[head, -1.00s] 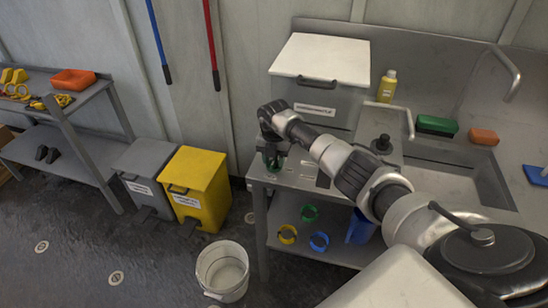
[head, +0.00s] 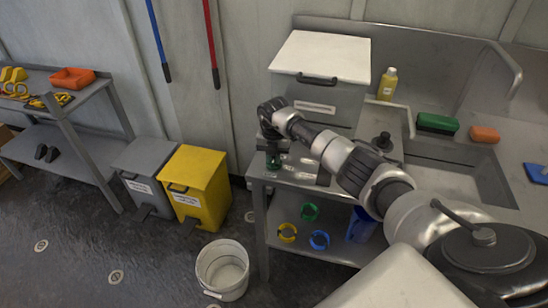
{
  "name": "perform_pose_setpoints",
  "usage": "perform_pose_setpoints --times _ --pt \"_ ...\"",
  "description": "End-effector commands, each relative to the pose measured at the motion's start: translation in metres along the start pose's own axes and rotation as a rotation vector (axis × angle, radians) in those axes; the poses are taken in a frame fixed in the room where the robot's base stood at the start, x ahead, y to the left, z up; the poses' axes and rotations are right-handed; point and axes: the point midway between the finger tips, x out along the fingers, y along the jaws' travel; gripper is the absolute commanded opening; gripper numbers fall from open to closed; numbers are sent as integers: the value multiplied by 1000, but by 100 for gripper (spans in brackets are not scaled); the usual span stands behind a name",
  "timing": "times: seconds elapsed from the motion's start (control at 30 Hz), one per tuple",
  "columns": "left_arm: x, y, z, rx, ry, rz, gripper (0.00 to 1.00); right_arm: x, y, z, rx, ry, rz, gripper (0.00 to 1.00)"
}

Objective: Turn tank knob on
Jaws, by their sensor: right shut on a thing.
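My right gripper (head: 272,150) points down at the left end of the steel counter (head: 258,176). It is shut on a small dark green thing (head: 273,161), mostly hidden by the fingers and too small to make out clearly. I cannot tell whether this is the tank knob. A black round knob-like fitting (head: 382,142) stands on the counter beside the sink, apart from the gripper and behind my arm. My left gripper is not in view.
A grey box with a white lid (head: 322,56) stands behind the gripper. A yellow bottle (head: 388,84), green brush (head: 437,124) and orange sponge (head: 484,134) are at the back right. A yellow bin (head: 196,185) and white bucket (head: 222,268) stand on the floor.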

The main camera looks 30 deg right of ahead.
Motion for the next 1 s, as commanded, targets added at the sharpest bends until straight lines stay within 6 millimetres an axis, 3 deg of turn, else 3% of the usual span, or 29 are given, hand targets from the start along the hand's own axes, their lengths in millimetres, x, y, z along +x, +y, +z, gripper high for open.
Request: perform_pose_setpoints --times 1.0 --pt "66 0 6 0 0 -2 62 2 0 1 -921 -3 0 0"
